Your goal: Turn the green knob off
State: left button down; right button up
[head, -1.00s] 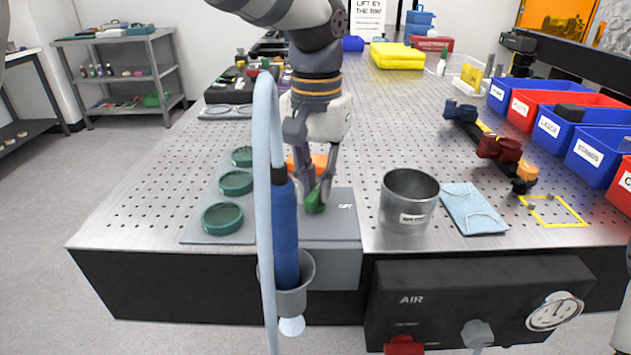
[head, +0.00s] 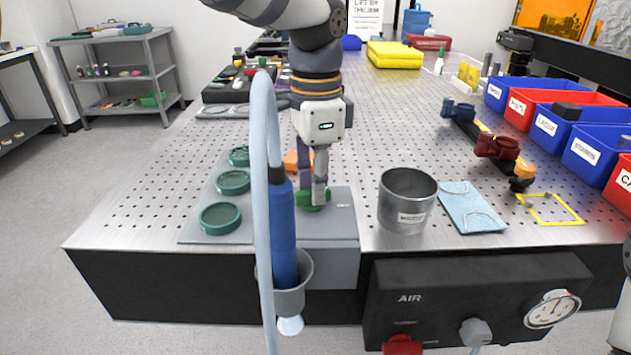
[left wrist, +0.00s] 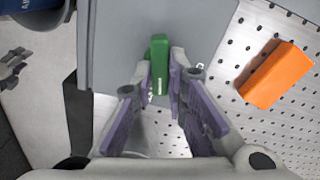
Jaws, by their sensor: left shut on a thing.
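The green knob (head: 312,206) sits on top of a grey box (head: 340,228) at the front edge of the perforated table. My left gripper (head: 313,190) points down from above and is shut on the knob. In the left wrist view the knob's green bar (left wrist: 158,60) lies between the purple-padded fingertips (left wrist: 161,84), lined up along the gap. A small label on the box shows right of the knob, too small to read now. The fingers hide part of the knob.
A blue cylinder in a grey cup (head: 289,298) with a pale hose (head: 265,160) stands just in front. Green round dishes (head: 220,217) lie left. A metal beaker (head: 407,200) stands right of the box. An orange block (left wrist: 275,75) lies close to the box.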

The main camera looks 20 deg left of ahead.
pick_arm(q)
jog(key=shift+m, duration=1.5)
jog(key=c, duration=1.6)
grip_release()
jog(key=shift+s, duration=0.1)
jog(key=shift+r, duration=0.1)
notch_tip(320, 180, up, 12)
